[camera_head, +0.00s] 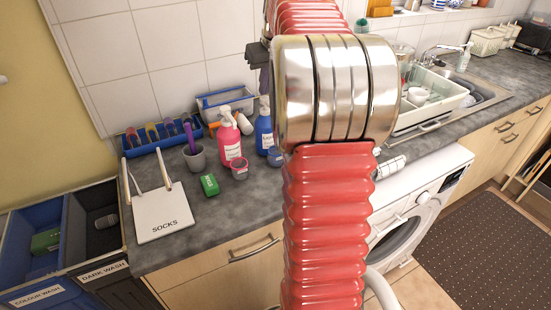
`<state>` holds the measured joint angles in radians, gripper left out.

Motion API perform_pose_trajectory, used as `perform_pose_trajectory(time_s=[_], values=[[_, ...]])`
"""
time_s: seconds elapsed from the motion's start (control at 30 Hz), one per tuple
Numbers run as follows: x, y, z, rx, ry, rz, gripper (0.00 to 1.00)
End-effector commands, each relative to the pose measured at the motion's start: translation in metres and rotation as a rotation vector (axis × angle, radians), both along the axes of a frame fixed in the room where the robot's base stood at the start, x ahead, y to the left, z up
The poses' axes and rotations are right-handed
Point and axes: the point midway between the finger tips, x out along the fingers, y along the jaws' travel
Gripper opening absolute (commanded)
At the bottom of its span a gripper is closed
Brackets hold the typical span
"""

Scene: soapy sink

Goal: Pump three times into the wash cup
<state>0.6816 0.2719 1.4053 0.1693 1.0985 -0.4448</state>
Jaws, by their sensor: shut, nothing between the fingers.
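A pink pump bottle (229,140) with a white label stands upright on the grey worktop, and a blue pump bottle (263,131) stands to its right. A small pinkish cup (239,169) sits in front of the pink bottle. A small blue cup (275,157) sits in front of the blue bottle, close to my arm's edge. I cannot read which is the wash cup, or see into either cup clearly. My gripper (264,82), dark and partly hidden behind my red and silver arm, is shut and empty just above the blue bottle's top; contact cannot be told.
A grey pot (195,156) with a purple-handled tool, a green box (209,184) and a white SOCKS board (162,212) stand left of the cups. A blue tray (159,138) and a clear-sided bin (226,102) lie behind. My arm hides the middle worktop.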

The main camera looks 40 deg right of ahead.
Motion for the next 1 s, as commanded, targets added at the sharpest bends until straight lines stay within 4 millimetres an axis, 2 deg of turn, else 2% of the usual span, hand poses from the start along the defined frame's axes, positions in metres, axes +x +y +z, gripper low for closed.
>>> perform_pose_trajectory(time_s=[1.0], values=[[0.000,0.000,-0.021,0.001,0.002,0.000,0.00]])
